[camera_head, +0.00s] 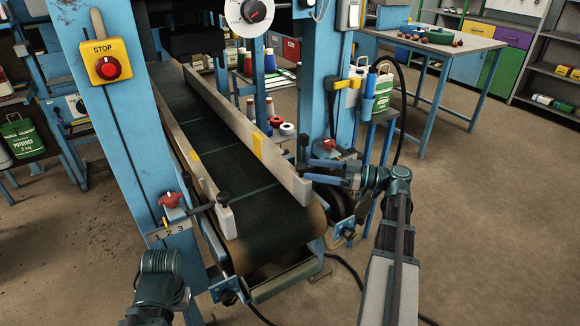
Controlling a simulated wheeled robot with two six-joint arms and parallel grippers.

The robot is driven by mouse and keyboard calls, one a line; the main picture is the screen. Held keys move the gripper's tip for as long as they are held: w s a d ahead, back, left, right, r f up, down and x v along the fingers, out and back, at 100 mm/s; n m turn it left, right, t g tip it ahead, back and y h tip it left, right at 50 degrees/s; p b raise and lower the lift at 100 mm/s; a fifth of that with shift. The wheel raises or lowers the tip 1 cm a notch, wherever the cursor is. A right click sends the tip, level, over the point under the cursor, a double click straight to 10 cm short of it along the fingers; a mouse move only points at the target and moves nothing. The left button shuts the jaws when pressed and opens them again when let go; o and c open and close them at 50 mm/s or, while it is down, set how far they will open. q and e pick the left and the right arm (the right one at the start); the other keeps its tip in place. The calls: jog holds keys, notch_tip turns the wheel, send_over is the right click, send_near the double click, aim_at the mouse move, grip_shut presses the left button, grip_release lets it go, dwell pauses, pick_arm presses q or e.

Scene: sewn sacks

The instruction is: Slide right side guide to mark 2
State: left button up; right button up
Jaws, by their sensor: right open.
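The right side guide (288,175) is a long pale rail with a yellow band, along the right of the dark conveyor belt (215,150). A black knob (302,147) stands at its outer side near the front end. A red clamp knob (328,145) is on the right blue post. My right gripper (308,170) is open, its blue fingers pointing left at the guide's outer side, just below the black knob. I cannot tell whether they touch it. The right guide's number marks cannot be made out.
The left side guide (205,180) has its own red knob (170,200) and a 1-2-3 scale (166,232). A yellow stop box (104,62) is on the left post. Blue posts flank the belt. A work table (450,48) stands behind right; the right floor is clear.

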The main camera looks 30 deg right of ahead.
jog(key=x, duration=0.7)
jog(key=shift+w+a, duration=0.1)
grip_shut()
dwell(1.3)
